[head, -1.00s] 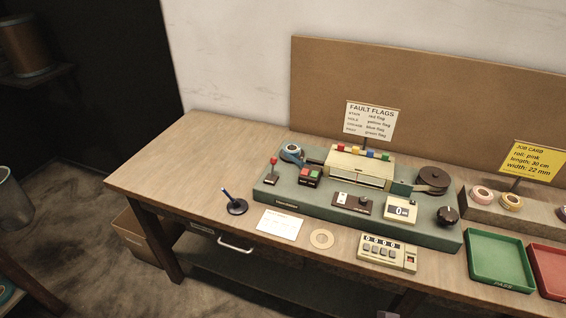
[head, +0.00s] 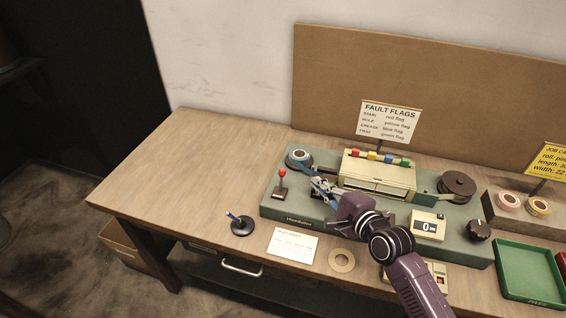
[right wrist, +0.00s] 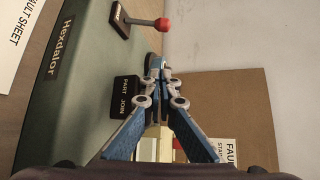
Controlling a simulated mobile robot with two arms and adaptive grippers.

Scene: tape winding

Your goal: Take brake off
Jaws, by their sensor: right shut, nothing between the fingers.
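The winding machine (head: 300,215) is a green-grey base on the bench. A small lever with a red knob (head: 282,173) stands upright on a dark plate at its left end. The red-knob lever also shows at the top of the right wrist view (right wrist: 163,24); the plate's lettering is too small to read. My right gripper (head: 316,183) is over the machine just right of the lever, apart from it. Its blue fingers are shut and empty, with the tips (right wrist: 154,66) together above the PART/JOIN block (right wrist: 127,90). My left gripper is not in view.
The cream housing (head: 378,172) with coloured flags is right of my gripper. A pen stand (head: 242,225), a fault sheet (head: 292,243) and a cardboard ring (head: 342,260) lie in front. The bench's left side is clear.

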